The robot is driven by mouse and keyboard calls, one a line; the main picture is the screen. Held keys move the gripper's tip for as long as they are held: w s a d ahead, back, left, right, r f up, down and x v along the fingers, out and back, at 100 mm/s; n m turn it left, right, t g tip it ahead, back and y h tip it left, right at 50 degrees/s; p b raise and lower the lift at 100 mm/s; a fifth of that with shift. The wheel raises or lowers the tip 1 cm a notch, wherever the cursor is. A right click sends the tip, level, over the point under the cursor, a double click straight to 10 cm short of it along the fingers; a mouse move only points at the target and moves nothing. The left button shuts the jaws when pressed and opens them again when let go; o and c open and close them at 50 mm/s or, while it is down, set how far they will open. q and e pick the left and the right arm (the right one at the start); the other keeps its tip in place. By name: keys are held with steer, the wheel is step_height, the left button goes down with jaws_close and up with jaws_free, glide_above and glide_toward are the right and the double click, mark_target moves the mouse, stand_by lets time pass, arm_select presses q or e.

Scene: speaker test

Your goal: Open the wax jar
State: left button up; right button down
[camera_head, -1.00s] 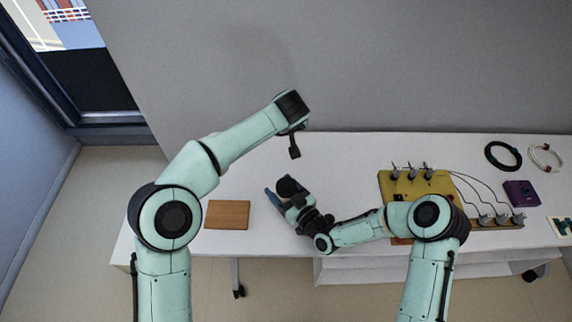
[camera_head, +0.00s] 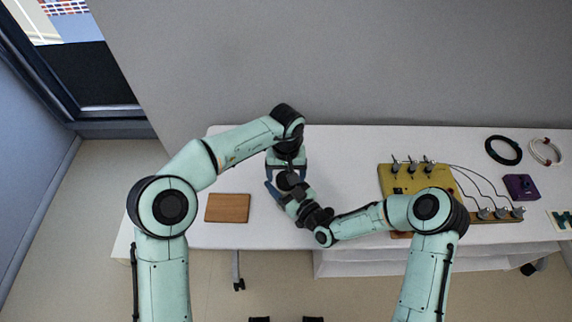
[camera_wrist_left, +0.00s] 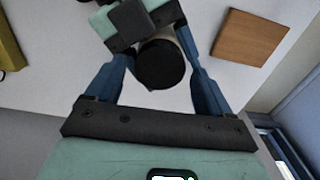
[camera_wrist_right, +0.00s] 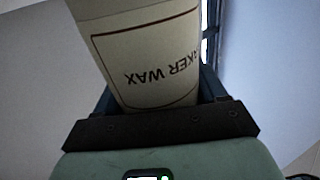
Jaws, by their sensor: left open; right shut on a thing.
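The wax jar is cream with a black lid. Its label, reading "...KER WAX", fills the right wrist view (camera_wrist_right: 150,62), upside down. My right gripper (camera_head: 283,189) is shut on the jar body above the table. In the left wrist view the round black lid (camera_wrist_left: 160,65) lies between the blue fingers of my left gripper (camera_wrist_left: 157,48). That gripper is open, with clear gaps from its fingers to the lid. In the head view the left gripper (camera_head: 287,172) is just above the right one, and the two mostly hide the jar.
A brown wooden board (camera_head: 228,208) lies on the white table (camera_head: 345,160) left of the grippers. A yellow board with knobs and wires (camera_head: 405,182), a purple box (camera_head: 521,187), a black ring (camera_head: 503,150) and a white ring (camera_head: 546,152) are at right.

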arm_select(q)
steer(key=shift+f, duration=0.55)
steer(key=c, duration=1.1)
